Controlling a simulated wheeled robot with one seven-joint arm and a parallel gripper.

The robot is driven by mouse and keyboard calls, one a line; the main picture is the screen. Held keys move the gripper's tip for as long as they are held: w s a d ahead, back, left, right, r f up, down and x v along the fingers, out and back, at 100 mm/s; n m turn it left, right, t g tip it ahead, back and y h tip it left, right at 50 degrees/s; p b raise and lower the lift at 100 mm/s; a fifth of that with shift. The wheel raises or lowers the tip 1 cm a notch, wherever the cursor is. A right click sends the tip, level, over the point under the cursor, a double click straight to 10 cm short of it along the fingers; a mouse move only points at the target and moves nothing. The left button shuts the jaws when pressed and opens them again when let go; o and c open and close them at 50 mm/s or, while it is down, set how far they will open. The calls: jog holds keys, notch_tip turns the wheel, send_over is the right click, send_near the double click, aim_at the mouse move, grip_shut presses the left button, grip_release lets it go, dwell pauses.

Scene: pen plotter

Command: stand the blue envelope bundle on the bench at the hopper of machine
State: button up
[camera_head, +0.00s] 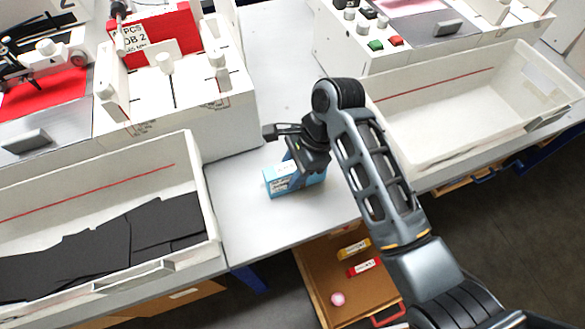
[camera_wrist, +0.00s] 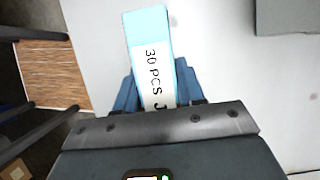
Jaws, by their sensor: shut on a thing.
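The blue envelope bundle (camera_head: 281,182) is a light blue box with a printed white label, over the grey bench (camera_head: 240,200) between two white machines. My gripper (camera_head: 295,158) is shut on it from above, and the fingers hide part of it. In the wrist view the bundle (camera_wrist: 148,40) runs between my gripper's blue fingers (camera_wrist: 155,88), its "30 PCS" label showing. I cannot tell whether its underside touches the bench. The left machine (camera_head: 180,110) carries a red sheet marked "PCS" and white posts; the right machine (camera_head: 350,50) has green and red buttons. I cannot tell which part is a hopper.
A white tray with black sheets (camera_head: 205,215) is at left, and an empty white tray (camera_head: 440,155) at right. Below the bench front, an open brown drawer (camera_head: 315,270) holds yellow and red items and a pink ball. Bare bench lies around the bundle.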

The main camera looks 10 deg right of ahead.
jog(key=o, duration=1.1)
jog(key=p+v, duration=0.1)
jog(key=v, duration=0.9)
jog(key=shift+r, duration=0.25)
jog(key=shift+w+r, duration=0.25)
jog(key=shift+s+d+r+b, duration=0.1)
jog(key=shift+d+r+b, duration=0.25)
jog(key=shift+r, duration=0.15)
